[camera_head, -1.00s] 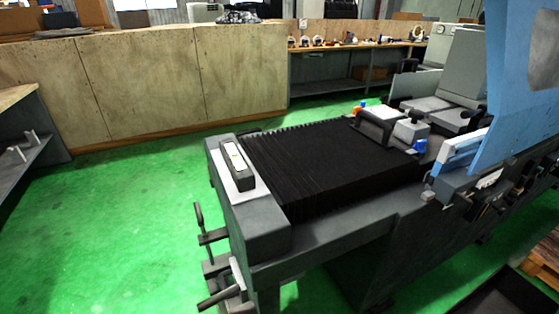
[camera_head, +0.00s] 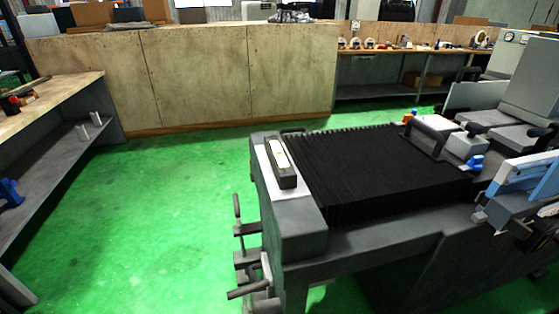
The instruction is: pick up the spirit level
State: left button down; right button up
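The spirit level (camera_head: 281,163) is a dark bar with a pale strip along its top. It lies on the light plate (camera_head: 268,179) at the left end of the grinder (camera_head: 303,237), beside the black bellows cover (camera_head: 372,165). Its long side runs away from me. Neither of my grippers shows in the head view.
A workbench with a lower shelf (camera_head: 62,148) stands at the left. A wooden panel wall (camera_head: 195,82) and a back bench with small items (camera_head: 400,50) lie behind. Levers (camera_head: 240,230) stick out from the grinder's left end. The green floor (camera_head: 170,210) between is clear.

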aim_at(285, 175)
jog(key=i+j+z, duration=0.3)
jog(key=j+z, duration=0.3)
jog(key=i+j+z, duration=0.3)
jog(key=j+z, duration=0.3)
